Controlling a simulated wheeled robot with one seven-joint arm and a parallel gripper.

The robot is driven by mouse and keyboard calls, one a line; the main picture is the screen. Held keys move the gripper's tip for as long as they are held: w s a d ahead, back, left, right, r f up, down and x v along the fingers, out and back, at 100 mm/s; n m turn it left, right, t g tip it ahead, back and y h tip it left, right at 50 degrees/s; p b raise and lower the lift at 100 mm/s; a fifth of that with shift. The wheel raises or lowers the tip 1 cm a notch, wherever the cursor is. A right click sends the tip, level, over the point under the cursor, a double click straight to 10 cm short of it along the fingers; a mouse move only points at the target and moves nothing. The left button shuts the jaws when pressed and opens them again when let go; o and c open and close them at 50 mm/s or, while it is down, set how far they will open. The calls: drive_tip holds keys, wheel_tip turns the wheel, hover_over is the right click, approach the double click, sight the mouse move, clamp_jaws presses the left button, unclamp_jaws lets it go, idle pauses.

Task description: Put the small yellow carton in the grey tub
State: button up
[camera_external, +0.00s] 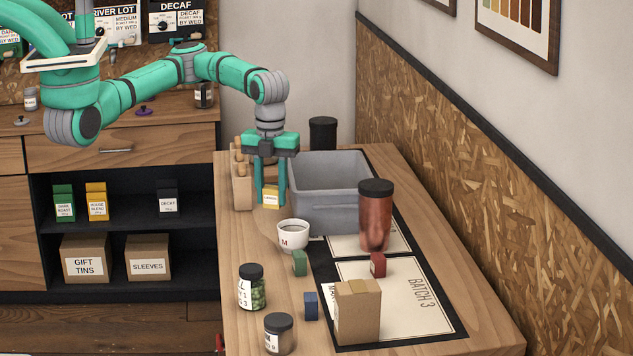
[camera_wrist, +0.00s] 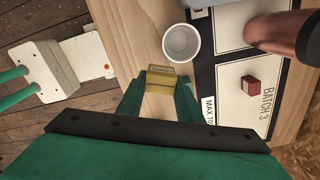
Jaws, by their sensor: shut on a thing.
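The small yellow carton (camera_external: 270,200) is held between the two fingers of my gripper (camera_external: 271,193), just left of the grey tub. In the wrist view the carton (camera_wrist: 160,80) sits between the green fingertips of my gripper (camera_wrist: 160,97), which are shut on its sides. The grey tub (camera_external: 335,212) is open-topped and stands on the wooden counter, close to the right of my fingers. The tub's floor is mostly hidden by its front wall. I cannot tell exactly how far the carton is above the counter.
A white cup (camera_external: 293,236) stands just in front of the carton and tub. A copper tumbler (camera_external: 375,220) stands at the tub's front right. Small boxes and jars stand nearer the front.

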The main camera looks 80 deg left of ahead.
sight(272, 188)
wheel_tip(272, 188, up, 5)
drive_tip(key=shift+w+r, duration=0.1)
drive_tip(key=w+a+n, duration=0.2)
drive_tip(key=w+a, duration=0.7)
drive_tip(key=a, duration=0.2)
drive_tip(key=w+a+n, duration=0.2)
drive_tip(key=w+a, duration=0.6)
drive_tip(key=a, duration=0.4)
drive_tip(key=f, duration=1.7)
drive_tip(key=shift+w+d+f, duration=0.1)
drive_tip(key=shift+d+f, duration=0.1)
drive_tip(key=shift+f, duration=0.2)
drive_tip(key=shift+f, duration=0.15)
drive_tip(key=o, duration=1.1)
drive_tip(key=shift+a, duration=0.1)
